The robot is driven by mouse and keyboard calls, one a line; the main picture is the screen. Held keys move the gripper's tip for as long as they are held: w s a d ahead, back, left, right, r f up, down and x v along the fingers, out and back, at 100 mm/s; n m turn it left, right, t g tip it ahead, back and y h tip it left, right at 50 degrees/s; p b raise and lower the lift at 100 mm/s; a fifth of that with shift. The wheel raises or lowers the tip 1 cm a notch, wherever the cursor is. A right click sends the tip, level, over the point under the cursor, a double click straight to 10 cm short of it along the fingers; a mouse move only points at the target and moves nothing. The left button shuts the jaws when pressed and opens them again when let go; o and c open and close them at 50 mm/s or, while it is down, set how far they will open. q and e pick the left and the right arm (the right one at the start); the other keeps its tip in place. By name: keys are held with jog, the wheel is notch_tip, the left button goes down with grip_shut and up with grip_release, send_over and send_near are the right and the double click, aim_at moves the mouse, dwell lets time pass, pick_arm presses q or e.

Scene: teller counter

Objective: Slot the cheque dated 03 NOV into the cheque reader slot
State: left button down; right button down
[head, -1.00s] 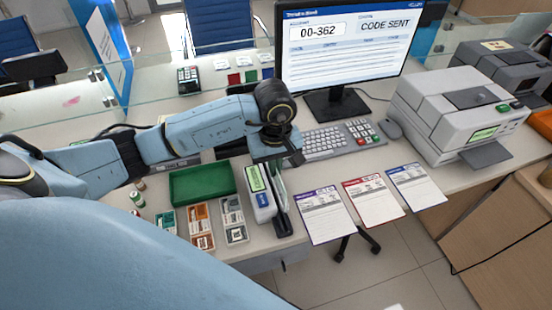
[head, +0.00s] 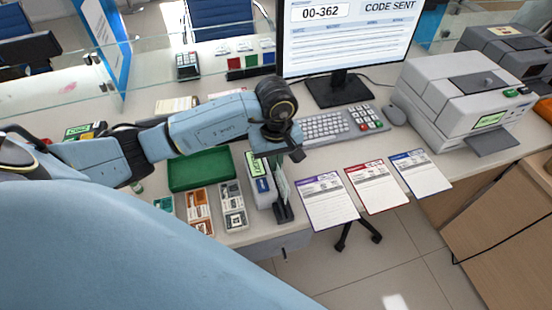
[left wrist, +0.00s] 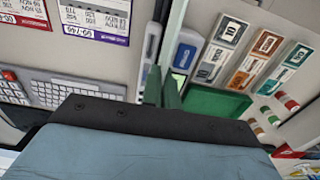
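The cheque reader (head: 258,191) is a pale upright unit with a small lit green screen, near the counter's front edge. A dark slot part (head: 284,213) runs along its right side. A thin pale green cheque (head: 283,184) stands upright, nearly edge-on, at the slot; I cannot read its date or tell how deep its lower edge is. My left gripper (head: 284,158) is just above, pointing down. In the left wrist view its two fingers (left wrist: 162,88) are close together with the thin cheque between them. The reader also shows in the left wrist view (left wrist: 187,45). My right gripper is out of view.
The keyboard (head: 328,130), monitor (head: 345,40) and printer (head: 455,103) stand behind.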

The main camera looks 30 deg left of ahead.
pick_arm(q)
jog(key=shift+f+b, duration=1.7)
jog(key=shift+f, duration=0.15)
jog(key=c, duration=1.6)
grip_release()
jog(key=shift+r, duration=0.1)
jog(key=shift+r+p, duration=2.1)
jog(key=shift+r, duration=1.35)
